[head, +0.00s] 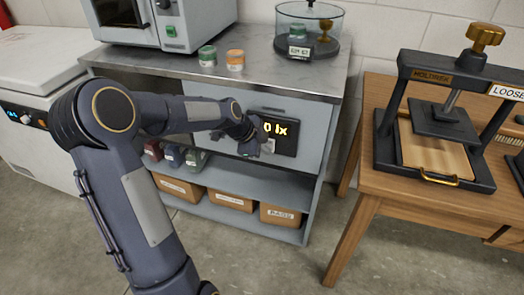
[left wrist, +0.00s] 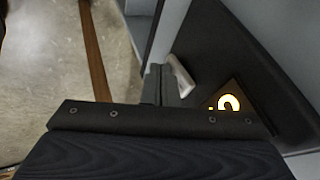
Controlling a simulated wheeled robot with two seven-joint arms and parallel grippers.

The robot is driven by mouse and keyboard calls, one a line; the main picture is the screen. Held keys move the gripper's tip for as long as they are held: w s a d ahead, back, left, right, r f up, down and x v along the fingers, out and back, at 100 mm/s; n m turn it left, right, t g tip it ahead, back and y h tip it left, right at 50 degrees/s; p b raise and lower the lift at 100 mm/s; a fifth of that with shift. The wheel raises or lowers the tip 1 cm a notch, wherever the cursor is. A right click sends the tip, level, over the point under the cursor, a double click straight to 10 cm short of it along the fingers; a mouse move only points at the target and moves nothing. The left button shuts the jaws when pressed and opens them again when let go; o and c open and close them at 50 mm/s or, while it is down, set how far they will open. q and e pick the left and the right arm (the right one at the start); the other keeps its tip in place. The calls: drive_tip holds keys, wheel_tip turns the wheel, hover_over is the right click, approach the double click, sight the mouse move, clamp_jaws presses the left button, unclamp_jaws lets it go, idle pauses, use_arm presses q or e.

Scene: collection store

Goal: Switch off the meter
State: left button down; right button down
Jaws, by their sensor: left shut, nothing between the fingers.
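The meter (head: 287,137) is a black panel on the front of the grey cabinet. Its display is lit in yellow and seems to read "0 lx"; part of the panel is behind my gripper. In the left wrist view a bit of the lit display (left wrist: 228,103) shows. A small pale lever (left wrist: 181,76) stands out from the black panel, right beside my fingers; I cannot tell whether they touch. My left gripper (head: 258,149) is at the panel's left side, and its fingertips (left wrist: 160,84) are shut and empty. My right gripper is not in view.
Shelves below hold small jars and brown boxes (head: 230,200). A wooden table (head: 385,192) with a press (head: 440,120) stands right. Floor between is clear.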

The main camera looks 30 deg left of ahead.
use_arm(q)
drive_tip(key=shift+w+a+f+t+b, duration=0.1)
drive_tip(key=shift+w+t+b, duration=0.15)
drive_tip(key=shift+b, duration=0.85)
drive_tip(key=shift+r+p, duration=0.4)
drive_tip(key=shift+r, duration=0.55)
